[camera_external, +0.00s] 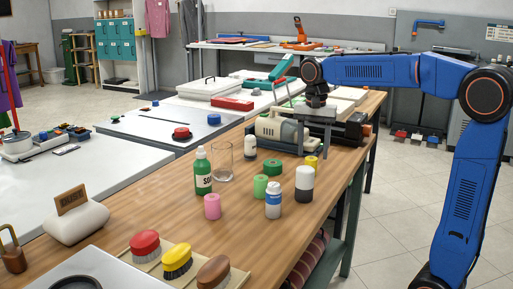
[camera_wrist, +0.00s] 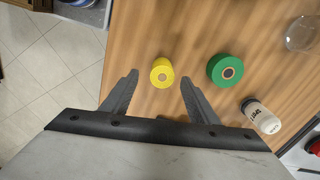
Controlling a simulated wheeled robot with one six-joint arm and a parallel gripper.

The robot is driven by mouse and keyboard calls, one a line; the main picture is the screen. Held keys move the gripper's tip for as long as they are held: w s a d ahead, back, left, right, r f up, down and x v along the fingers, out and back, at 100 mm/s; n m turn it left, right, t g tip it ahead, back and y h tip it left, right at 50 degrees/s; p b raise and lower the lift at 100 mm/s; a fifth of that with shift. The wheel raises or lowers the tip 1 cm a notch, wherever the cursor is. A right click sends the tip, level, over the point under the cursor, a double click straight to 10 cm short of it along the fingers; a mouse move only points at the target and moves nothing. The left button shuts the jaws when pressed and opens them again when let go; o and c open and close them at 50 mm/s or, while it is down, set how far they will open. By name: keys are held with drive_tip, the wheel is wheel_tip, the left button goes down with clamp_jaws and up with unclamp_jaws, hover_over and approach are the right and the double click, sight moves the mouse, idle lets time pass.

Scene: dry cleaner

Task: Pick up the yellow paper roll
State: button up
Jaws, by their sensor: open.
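The yellow paper roll (camera_external: 311,162) stands upright on the wooden table, near its right edge, behind a white-and-black bottle. In the wrist view the yellow roll (camera_wrist: 162,72) shows from above, with its pale core facing up. My gripper (camera_wrist: 158,76) is open and empty, and its two fingers appear on either side of the roll, apart from it. In the external view my gripper hangs from the blue arm above the table, behind the roll and higher than it. Its fingertips are hard to make out there.
A green roll (camera_wrist: 224,70) stands right of the yellow one, with a small white bottle (camera_wrist: 260,115) and a glass (camera_wrist: 302,33) beyond. A white-and-black bottle (camera_external: 304,183) stands close in front. A cream machine (camera_external: 280,130) sits behind.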

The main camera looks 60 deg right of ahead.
sight(311, 158)
drive_tip(key=shift+w+f, duration=0.2)
drive_tip(key=shift+f, duration=2.4)
drive_tip(key=c, duration=1.1)
